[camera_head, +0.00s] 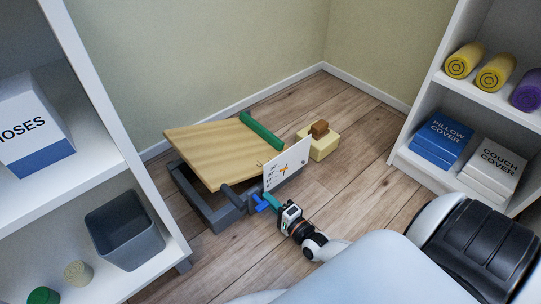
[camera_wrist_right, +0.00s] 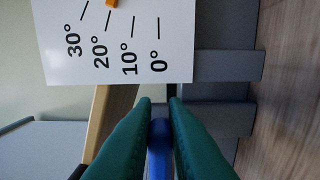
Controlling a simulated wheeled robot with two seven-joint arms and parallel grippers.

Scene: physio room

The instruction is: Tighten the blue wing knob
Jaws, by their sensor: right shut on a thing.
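The blue wing knob (camera_head: 262,204) is low on the near side of a dark grey frame (camera_head: 215,213) with a tilted wooden board (camera_head: 220,152). My right gripper (camera_head: 271,200) reaches it from the lower right. In the right wrist view its teal fingers (camera_wrist_right: 160,108) are closed on either side of the blue knob (camera_wrist_right: 159,150), hiding part of it. A white angle scale plate (camera_head: 287,164) stands beside the knob; an orange pointer (camera_wrist_right: 112,3) shows near its 20° mark. My left gripper is not in view.
A green bar (camera_head: 261,131) runs along the board's far edge. A pale yellow block with a brown piece (camera_head: 318,146) sits on the floor behind the plate. White shelves stand left (camera_head: 160,215) and right (camera_head: 400,160). Wooden floor (camera_head: 360,175) is clear between frame and right shelf.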

